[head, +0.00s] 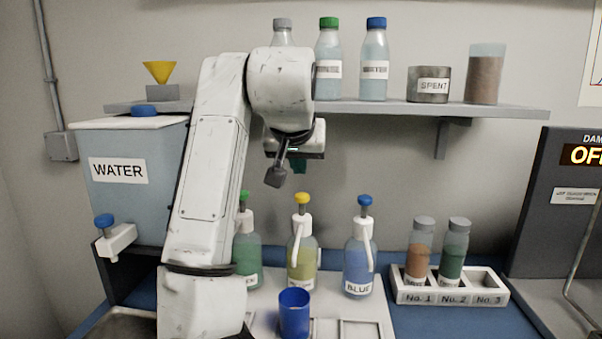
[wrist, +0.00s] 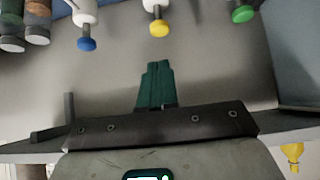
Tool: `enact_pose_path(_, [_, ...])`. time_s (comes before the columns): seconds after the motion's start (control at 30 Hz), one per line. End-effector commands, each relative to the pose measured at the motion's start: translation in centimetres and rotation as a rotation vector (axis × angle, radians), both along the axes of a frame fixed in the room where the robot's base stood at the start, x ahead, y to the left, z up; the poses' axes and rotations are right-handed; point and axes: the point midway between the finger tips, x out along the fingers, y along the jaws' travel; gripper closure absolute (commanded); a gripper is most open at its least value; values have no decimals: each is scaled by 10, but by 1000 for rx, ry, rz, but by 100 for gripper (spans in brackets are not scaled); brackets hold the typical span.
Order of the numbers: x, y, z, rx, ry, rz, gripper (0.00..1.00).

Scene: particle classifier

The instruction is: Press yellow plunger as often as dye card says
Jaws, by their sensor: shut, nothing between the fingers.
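The yellow plunger (head: 302,198) tops a pump bottle (head: 301,258) of yellow-green dye, between the green and blue pump bottles. In the wrist view the yellow plunger (wrist: 159,27) is at the top middle, beyond my fingertips. My gripper (head: 299,166) is above and behind the yellow plunger in the head view, apart from it. In the wrist view my gripper (wrist: 155,66) has its teal fingers shut together, with nothing between them. A blue cup (head: 294,315) stands in front of the yellow bottle. I cannot make out a dye card.
The green plunger (head: 244,195) and blue plunger (head: 365,200) flank the yellow one. A rack (head: 450,297) with two filled vials stands right. A shelf (head: 400,108) with bottles runs behind. A water tank (head: 120,205) is left; a dark device (head: 545,200) reading "OF" is right.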

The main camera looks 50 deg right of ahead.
Motion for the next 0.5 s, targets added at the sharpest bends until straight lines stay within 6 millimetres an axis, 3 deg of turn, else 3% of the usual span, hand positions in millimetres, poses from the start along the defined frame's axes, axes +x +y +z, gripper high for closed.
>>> enact_pose_path(0.2, [-9,12,15,0,-1,-1,100])
enact_pose_path(0.5, [-10,13,17,0,-1,-1,100])
